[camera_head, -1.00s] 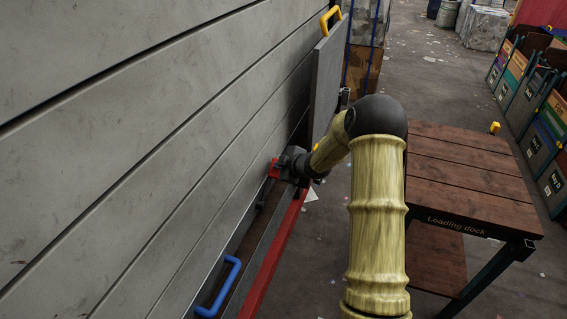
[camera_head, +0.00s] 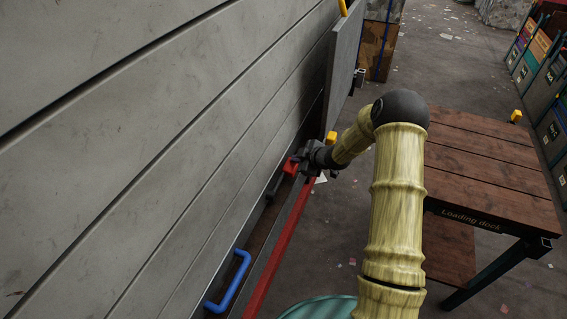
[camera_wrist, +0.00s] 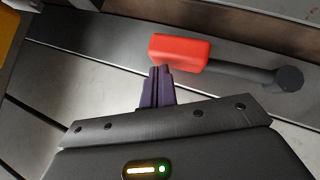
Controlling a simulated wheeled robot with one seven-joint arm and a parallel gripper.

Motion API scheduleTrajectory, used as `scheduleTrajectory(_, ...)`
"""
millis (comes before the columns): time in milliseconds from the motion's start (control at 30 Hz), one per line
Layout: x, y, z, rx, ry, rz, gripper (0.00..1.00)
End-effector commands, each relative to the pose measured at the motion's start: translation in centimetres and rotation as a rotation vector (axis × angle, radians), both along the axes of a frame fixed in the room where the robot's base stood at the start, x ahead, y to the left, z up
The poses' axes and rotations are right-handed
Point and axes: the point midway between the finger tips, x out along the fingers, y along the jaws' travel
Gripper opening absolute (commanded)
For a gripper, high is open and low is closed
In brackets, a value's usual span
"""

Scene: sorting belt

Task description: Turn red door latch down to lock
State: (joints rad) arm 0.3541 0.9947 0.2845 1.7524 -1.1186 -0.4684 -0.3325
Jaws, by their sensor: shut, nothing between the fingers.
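The red latch (camera_head: 290,166) is on the grey slatted wall beside the red rail. In the wrist view its red block grip (camera_wrist: 180,52) sits on a dark rod that runs right to a round dark pivot (camera_wrist: 288,79). The rod lies nearly level in that picture, tilted slightly. My gripper (camera_wrist: 158,72) is shut and empty. Its purple fingertips are at the lower left edge of the red grip; I cannot tell whether they touch it. In the head view my gripper (camera_head: 304,161) is right beside the latch and partly hides it.
A blue handle (camera_head: 230,283) is on the wall nearer to me, and a yellow part (camera_head: 331,137) is just beyond the latch. A red rail (camera_head: 277,250) runs along the wall's foot. A wooden loading dock table (camera_head: 480,170) stands to the right of my arm.

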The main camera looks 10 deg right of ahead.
Motion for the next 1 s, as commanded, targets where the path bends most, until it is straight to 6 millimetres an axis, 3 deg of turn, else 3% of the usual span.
scheduleTrajectory(100, 0.1, 0.0, -1.2, 0.0, 0.0, 0.003, 0.0)
scheduleTrajectory(400, 0.1, 0.1, -2.1, -0.001, 0.001, 0.007, 0.0)
scheduleTrajectory(833, 0.0, 0.0, -2.4, -0.003, 0.008, 0.004, 0.0)
scheduleTrajectory(1000, -0.1, -0.2, -1.6, -0.002, 0.008, 0.002, 0.0)
